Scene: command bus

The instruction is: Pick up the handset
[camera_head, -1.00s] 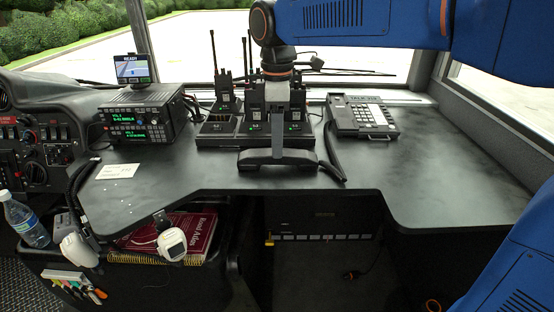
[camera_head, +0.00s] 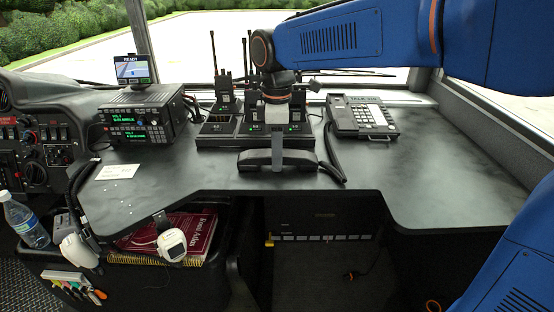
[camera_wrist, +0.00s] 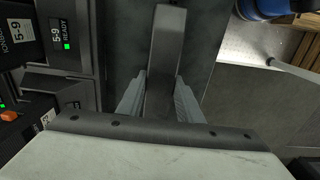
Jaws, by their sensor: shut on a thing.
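The black handset (camera_head: 252,161) lies lengthwise across the front of the desk, just in front of the radio charger rack. My gripper (camera_head: 277,163) comes down over the middle of the handset and is shut on it. In the wrist view the handset (camera_wrist: 166,50) runs between my two finger pads, and the gripper (camera_wrist: 160,95) has a finger on each side of it. A coiled black cord (camera_head: 332,160) runs at its right end toward the phone base (camera_head: 362,118). I cannot tell whether the handset touches the desk.
The charger rack (camera_head: 219,140) with upright radios stands close behind my gripper. A radio unit (camera_head: 140,115) with a small screen sits at left. A white note (camera_head: 115,172) lies on the desk (camera_head: 430,190). The desk's right side is clear. The front edge is close.

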